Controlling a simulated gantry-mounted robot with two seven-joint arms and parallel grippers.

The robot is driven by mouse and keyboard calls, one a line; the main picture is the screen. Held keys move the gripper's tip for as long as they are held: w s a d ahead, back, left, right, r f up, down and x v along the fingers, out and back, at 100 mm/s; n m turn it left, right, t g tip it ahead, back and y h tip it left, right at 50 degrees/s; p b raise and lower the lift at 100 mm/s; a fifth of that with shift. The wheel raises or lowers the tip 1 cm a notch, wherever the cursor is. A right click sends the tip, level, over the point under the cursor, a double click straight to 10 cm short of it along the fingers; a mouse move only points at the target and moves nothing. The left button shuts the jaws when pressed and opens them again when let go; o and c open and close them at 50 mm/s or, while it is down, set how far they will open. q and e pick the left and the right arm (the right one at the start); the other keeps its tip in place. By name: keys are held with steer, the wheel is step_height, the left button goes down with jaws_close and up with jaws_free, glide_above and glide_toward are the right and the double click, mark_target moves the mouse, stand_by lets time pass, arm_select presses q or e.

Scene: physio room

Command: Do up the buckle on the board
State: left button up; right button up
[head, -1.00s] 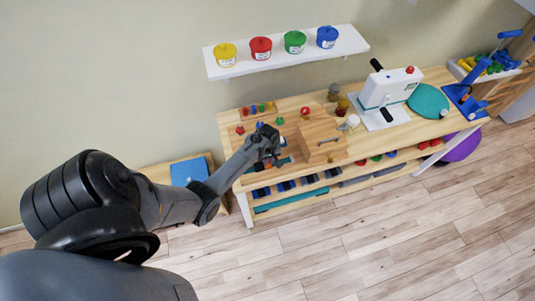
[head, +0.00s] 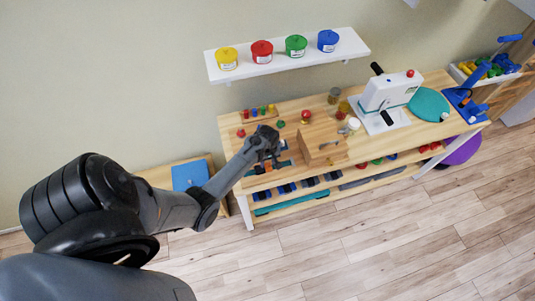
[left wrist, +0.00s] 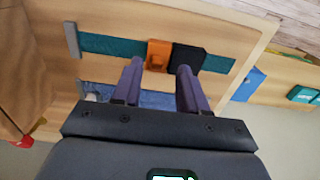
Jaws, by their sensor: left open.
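The wooden board (left wrist: 215,25) lies on the table under my left gripper. In the left wrist view a teal strap (left wrist: 110,45) crosses it, with an orange buckle part (left wrist: 159,48) and a black buckle part (left wrist: 187,57) side by side. They look close together; I cannot tell whether they are latched. My left gripper (left wrist: 160,72) is open, with one fingertip near the orange part's left edge and the other over the black part. Contact cannot be judged. In the head view the left gripper (head: 268,150) covers most of the board. My right gripper is not in view.
A blue strap (left wrist: 150,99) runs below the teal one. A wooden box (head: 322,142) with a handle stands just right of the gripper in the head view. Jars (head: 334,95), a white machine (head: 388,92) and a wall shelf (head: 290,55) are beyond.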

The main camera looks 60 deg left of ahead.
mark_target(267, 165)
arm_select(q)
step_height(267, 165, up, 9)
stand_by(0.4)
steer(key=shift+s, duration=0.1)
